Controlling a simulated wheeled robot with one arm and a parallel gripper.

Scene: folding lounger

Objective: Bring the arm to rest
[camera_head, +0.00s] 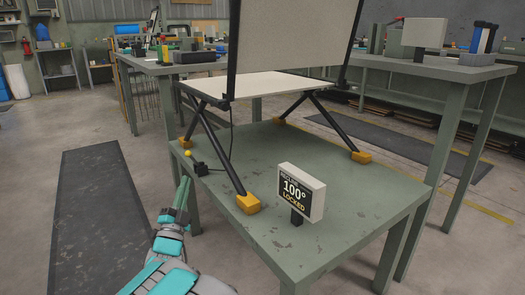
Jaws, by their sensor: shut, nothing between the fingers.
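My gripper (182,190) is at the lower left, beside the left edge of the green table (290,245). Its fingers point up and away and are shut with nothing held. The folding lounger stands on the table, with a pale upright backrest (290,45), a flat pale seat (275,85) and crossed black legs on yellow feet (248,204). A small black lever (201,168) with a yellow knob (188,153) is just beyond my fingertips; I cannot tell the exact gap. A display (301,192) on the table reads 100° and LOCKED.
A dark mat (85,225) lies on the open floor at the left. Other workbenches (430,68) with tools and boxes stand behind and to the right. The table's left edge and leg (192,208) are close to my gripper.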

